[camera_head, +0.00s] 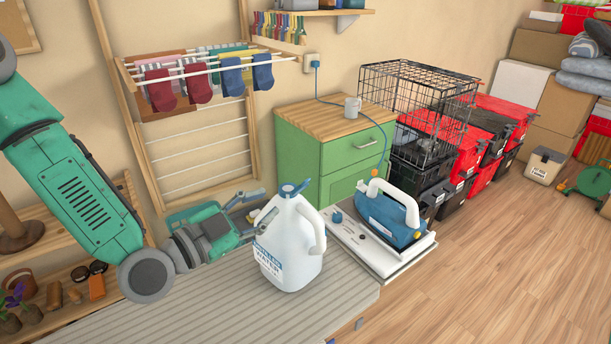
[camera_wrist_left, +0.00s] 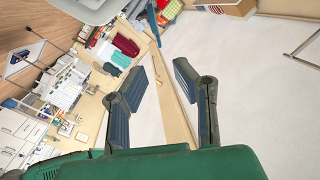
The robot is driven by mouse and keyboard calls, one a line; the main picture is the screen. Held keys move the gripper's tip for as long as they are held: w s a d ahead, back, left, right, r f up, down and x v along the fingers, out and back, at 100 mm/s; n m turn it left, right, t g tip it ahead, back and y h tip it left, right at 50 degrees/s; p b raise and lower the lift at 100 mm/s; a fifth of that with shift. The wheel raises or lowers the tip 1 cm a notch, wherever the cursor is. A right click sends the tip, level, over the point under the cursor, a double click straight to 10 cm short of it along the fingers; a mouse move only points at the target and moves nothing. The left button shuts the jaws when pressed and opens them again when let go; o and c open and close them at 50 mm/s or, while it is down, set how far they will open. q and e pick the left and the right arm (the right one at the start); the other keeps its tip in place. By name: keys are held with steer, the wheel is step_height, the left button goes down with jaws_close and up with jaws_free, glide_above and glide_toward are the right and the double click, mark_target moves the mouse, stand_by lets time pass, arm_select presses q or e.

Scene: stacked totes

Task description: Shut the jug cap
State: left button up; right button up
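A white jug (camera_head: 284,250) with a water label stands upright on the grey ribbed ironing surface. Its blue cap (camera_head: 290,191) is on the neck, with a blue flap sticking up and out to the right; it looks open. The jug's handle is on the right side. My left gripper (camera_head: 262,206) is just left of the jug's upper part, below cap height, fingers pointing toward it; I cannot tell if it touches. In the left wrist view the gripper (camera_wrist_left: 160,68) has its two fingers apart with nothing between them. My right gripper is not in view.
The ribbed board (camera_head: 200,315) is clear left of the jug. A blue iron (camera_head: 390,215) rests on a white station (camera_head: 350,245) at right. A green cabinet (camera_head: 345,155) holds a mug (camera_head: 352,107).

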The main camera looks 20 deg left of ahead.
mark_target(303, 183)
arm_select(q)
steer(key=p+x, duration=0.1)
steer(key=x, duration=0.9)
steer(key=shift+d, duration=0.1)
steer(key=shift+w, duration=0.5)
steer(key=shift+d, duration=0.15)
steer(key=shift+d, duration=0.2)
jaws_close()
